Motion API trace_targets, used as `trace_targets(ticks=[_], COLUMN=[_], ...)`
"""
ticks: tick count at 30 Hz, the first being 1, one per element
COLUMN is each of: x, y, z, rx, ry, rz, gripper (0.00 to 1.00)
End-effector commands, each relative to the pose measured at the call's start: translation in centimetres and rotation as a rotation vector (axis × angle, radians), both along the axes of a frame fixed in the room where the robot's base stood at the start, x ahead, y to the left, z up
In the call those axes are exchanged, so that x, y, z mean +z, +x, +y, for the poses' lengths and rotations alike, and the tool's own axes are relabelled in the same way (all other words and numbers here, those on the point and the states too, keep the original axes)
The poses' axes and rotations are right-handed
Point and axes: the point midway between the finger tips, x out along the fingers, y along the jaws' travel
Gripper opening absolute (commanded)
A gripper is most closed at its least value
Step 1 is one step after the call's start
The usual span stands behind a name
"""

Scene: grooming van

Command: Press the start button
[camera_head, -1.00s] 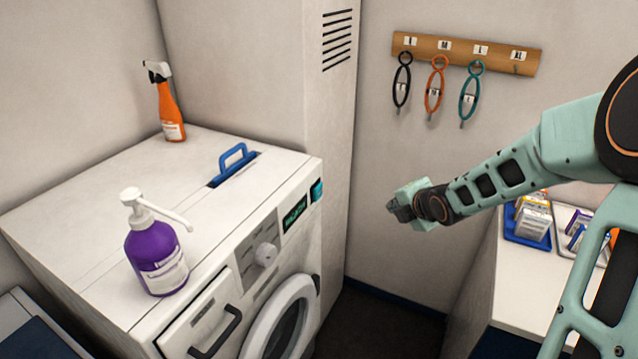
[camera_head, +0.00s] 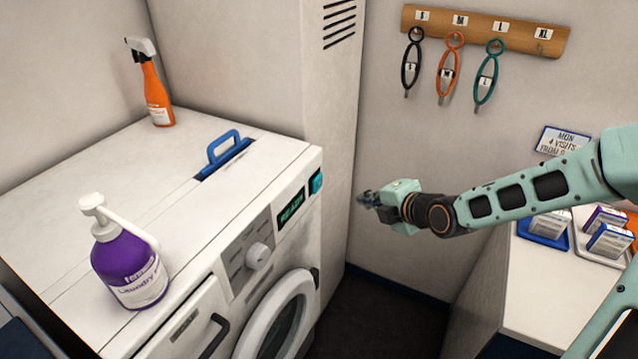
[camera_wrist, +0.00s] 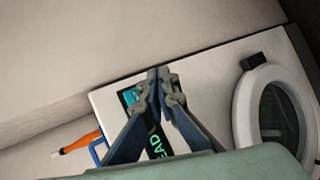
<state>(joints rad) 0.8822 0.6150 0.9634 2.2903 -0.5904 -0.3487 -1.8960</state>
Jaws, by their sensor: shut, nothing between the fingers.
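The start button looks to be the teal square (camera_head: 316,182) at the right end of the washing machine's front panel, next to a dark display (camera_head: 291,206) with green letters that seem to read READY. In the wrist view the teal button (camera_wrist: 130,96) shows just left of my fingertips, partly hidden by them. The white washing machine (camera_head: 180,215) stands at the left. My gripper (camera_head: 364,198) is shut and empty, in front of the panel and to the right of the button, apart from it in the head view. It also shows in the wrist view (camera_wrist: 159,76).
A purple pump bottle (camera_head: 130,265) and an orange spray bottle (camera_head: 157,95) stand on the machine's top, with a blue handle (camera_head: 225,150) between. A counter (camera_head: 540,290) with trays is at the right. A hook board (camera_head: 485,30) hangs on the wall.

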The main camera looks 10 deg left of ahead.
Motion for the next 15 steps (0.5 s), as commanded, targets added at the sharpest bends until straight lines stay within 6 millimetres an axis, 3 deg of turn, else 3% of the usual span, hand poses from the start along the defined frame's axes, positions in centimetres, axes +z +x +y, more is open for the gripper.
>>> trace_targets(ticks=[7, 15], x=[-0.3, -0.5], y=[0.5, 1.8], z=[1.4, 5.1], rx=[0.002, 0.004], ry=[-0.001, -0.001], rz=[-0.001, -0.002], gripper=[0.0, 0.0])
